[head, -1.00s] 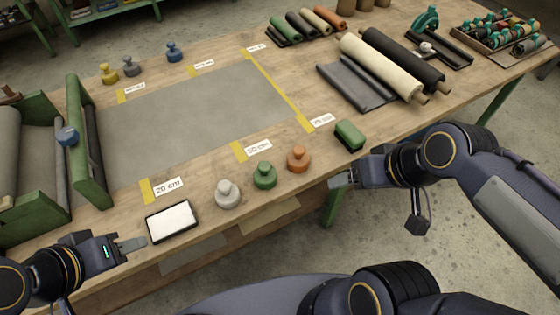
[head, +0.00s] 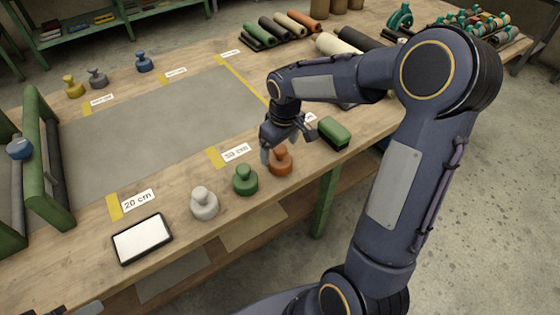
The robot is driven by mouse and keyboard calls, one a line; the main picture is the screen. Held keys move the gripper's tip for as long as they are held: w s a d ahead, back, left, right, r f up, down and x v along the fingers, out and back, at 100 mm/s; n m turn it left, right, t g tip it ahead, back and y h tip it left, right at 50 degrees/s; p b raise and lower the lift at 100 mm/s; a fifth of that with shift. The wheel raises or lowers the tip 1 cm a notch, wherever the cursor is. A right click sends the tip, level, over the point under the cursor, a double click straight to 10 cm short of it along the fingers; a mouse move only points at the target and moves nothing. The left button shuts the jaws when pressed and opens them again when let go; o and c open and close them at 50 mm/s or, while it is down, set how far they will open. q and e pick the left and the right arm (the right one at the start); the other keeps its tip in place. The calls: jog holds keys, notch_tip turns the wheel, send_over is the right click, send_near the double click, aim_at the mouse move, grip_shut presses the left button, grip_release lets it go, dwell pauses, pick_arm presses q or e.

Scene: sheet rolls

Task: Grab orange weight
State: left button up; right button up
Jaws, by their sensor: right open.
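The orange weight (head: 280,161) stands upright on the table near its front edge, at the right end of a short row. My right gripper (head: 284,146) is open at the orange weight, pointing down, with one finger beside its left side. The gripper and wrist hide part of the weight's knob, and I cannot tell whether they touch it. My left gripper (head: 82,309) only just shows at the bottom left edge; its jaw state is unclear.
A green weight (head: 244,180) and a grey weight (head: 204,204) stand left of the orange one. A green block (head: 334,132) lies close on the right. A white-screened tablet (head: 142,239) lies front left. A grey sheet (head: 165,125) covers the table's middle.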

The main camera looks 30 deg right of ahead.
aim_at(280, 148)
notch_tip(280, 148, down, 4)
jog(key=shift+w+r, duration=0.1)
jog(key=shift+r, duration=0.05)
grip_shut()
jog(key=shift+r, duration=0.1)
dwell(0.5)
